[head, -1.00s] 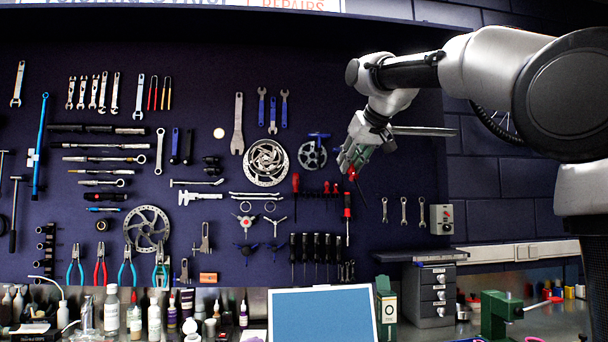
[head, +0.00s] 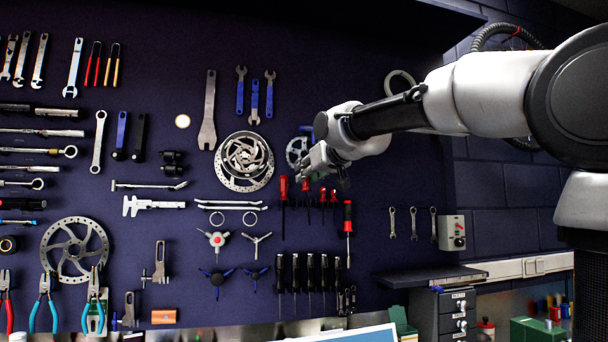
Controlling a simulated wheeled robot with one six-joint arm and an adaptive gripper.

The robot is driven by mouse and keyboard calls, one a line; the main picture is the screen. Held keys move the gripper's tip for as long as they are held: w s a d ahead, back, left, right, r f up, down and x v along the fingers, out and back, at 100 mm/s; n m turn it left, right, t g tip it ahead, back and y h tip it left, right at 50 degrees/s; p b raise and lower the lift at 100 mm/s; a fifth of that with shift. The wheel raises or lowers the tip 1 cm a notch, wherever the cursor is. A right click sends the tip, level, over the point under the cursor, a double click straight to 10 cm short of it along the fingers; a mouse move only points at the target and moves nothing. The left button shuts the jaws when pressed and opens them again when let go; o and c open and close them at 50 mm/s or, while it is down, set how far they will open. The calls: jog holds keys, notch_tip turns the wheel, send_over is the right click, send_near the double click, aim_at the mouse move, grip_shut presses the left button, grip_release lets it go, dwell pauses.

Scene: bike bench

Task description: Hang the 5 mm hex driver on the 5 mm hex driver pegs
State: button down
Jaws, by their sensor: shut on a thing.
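My gripper (head: 308,166) is in front of the pegboard, at the row of red-handled drivers in the middle right. It is shut on a red-handled driver, which I take to be the 5 mm hex driver (head: 306,186), just below the fingertips with its handle up. Its shaft is hard to make out against the dark board. I cannot tell whether it touches the pegs, which are too small or hidden behind the gripper. One red driver (head: 284,190) hangs just left of it and two short red ones (head: 328,194) just right.
A red and black screwdriver (head: 348,217) hangs further right. Black-handled drivers (head: 310,268) hang below. A brake disc (head: 244,161) is left of my gripper, and a chainring (head: 297,151) is partly hidden behind it. Small wrenches (head: 413,222) hang at right.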

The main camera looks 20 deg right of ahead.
jog(key=shift+w+f, duration=0.3)
jog(key=shift+w, duration=1.35)
jog(key=shift+w+f, duration=0.3)
jog(key=shift+w, duration=1.3)
jog(key=shift+w+f, duration=0.3)
jog(key=shift+w, duration=1.35)
jog(key=c, duration=1.2)
grip_release()
